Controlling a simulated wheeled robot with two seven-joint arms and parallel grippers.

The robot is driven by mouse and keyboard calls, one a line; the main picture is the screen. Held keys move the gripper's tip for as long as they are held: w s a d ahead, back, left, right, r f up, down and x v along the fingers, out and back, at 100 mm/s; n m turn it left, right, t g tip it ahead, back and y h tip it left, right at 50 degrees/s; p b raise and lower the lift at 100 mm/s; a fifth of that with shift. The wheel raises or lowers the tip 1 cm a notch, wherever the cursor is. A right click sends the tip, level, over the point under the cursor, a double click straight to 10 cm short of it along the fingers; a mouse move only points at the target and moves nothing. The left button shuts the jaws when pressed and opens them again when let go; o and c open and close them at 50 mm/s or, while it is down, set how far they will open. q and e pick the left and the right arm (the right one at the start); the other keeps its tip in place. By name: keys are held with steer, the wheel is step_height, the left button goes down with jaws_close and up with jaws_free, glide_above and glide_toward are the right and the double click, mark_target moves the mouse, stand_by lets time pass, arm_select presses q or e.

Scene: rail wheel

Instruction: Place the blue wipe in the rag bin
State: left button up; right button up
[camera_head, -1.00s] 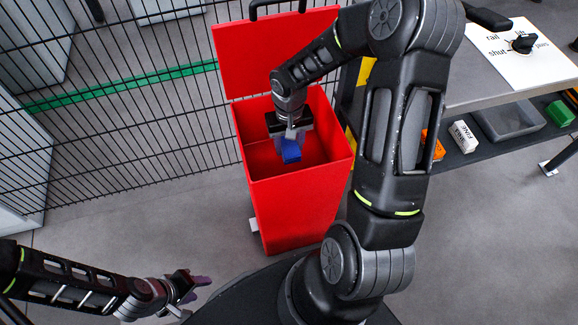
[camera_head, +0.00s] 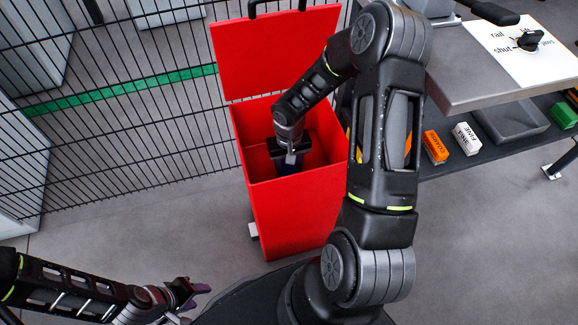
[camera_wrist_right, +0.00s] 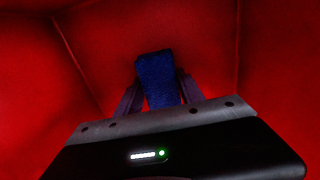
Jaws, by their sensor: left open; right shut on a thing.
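The red rag bin (camera_head: 297,215) stands open on the floor in the head view, its lid (camera_head: 270,55) tilted up at the back. My right gripper (camera_head: 290,166) reaches down inside the bin and is shut on the blue wipe (camera_wrist_right: 158,80). In the right wrist view the wipe sits between the two fingers, with red bin walls all around. In the head view the wipe is mostly hidden under the gripper. My left gripper (camera_head: 192,292) is open and empty at the lower left, outside the bin.
A black wire fence (camera_head: 120,120) with a green strip stands behind and left of the bin. A grey bench (camera_head: 500,75) on the right carries a white labelled plate with a black knob. Its lower shelf holds orange, white and green blocks and a grey tray.

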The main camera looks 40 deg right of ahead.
mark_target(289, 166)
steer(key=shift+f, duration=0.2)
steer(key=o, duration=1.4)
steer(key=shift+o, duration=0.2)
steer(key=shift+r, duration=0.5)
step_height(289, 166, up, 11)
steer(key=p, duration=0.3)
steer(key=shift+r, duration=0.2)
